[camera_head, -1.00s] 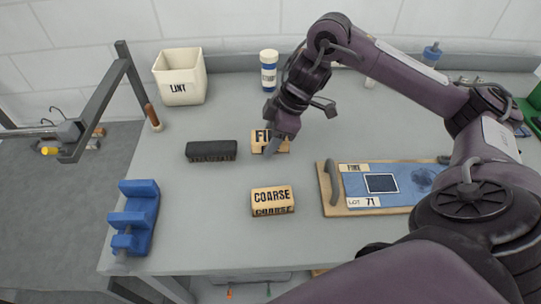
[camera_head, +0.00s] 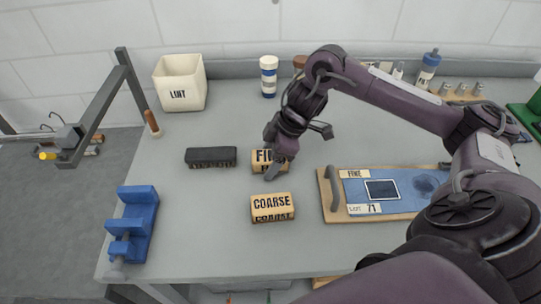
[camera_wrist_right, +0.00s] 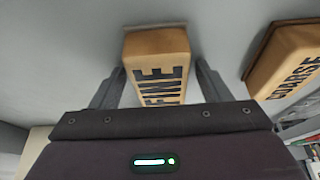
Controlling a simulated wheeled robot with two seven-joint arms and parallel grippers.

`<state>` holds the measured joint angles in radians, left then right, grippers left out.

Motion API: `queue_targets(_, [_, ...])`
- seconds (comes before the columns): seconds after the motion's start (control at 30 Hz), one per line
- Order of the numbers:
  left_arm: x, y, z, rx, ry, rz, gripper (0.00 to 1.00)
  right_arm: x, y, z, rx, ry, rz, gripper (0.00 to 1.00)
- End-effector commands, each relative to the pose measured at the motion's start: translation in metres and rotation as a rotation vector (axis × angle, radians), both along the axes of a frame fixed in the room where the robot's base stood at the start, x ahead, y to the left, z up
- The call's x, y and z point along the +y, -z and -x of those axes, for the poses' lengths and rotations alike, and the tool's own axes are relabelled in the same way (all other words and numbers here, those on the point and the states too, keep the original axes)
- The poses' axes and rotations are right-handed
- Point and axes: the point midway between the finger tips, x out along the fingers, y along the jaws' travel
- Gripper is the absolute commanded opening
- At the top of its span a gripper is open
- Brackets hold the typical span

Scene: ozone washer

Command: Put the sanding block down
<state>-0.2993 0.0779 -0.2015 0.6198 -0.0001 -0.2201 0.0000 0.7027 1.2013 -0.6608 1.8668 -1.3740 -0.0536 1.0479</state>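The sanding block marked FINE (camera_head: 261,158) is tan and stands on the grey table, behind the block marked COARSE (camera_head: 272,207). My right gripper (camera_head: 275,165) is at the FINE block and partly covers its front in the head view. In the right wrist view the FINE block (camera_wrist_right: 160,65) lies between the two fingers of my right gripper (camera_wrist_right: 160,80). A narrow gap shows between each finger and the block, so the gripper looks open around it. The COARSE block (camera_wrist_right: 288,65) is at the right there. My left gripper is not in view.
A black block (camera_head: 211,157) lies left of the FINE block. A board with a blue plate (camera_head: 405,187) is at the right. A LINT bin (camera_head: 181,84), a striped bottle (camera_head: 268,77) and a blue clamp (camera_head: 137,225) stand around the table.

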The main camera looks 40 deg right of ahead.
Motion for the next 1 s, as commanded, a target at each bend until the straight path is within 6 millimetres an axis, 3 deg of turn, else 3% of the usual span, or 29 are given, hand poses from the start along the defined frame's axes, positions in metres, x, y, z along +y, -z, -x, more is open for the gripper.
queue_targets(0.37, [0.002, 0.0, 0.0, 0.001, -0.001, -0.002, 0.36, -0.001, -0.007, 0.0, -0.001, -0.001, 0.001, 0.71])
queue_targets(0.53, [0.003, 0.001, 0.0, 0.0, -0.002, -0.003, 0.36, -0.011, -0.033, 0.006, -0.005, 0.001, 0.002, 0.71])
queue_targets(0.8, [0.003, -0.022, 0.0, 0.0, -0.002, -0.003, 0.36, -0.031, -0.092, 0.017, -0.004, 0.001, 0.003, 0.71])
queue_targets(1.0, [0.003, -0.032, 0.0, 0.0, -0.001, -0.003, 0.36, -0.038, -0.112, 0.023, -0.001, -0.001, 0.001, 0.71])
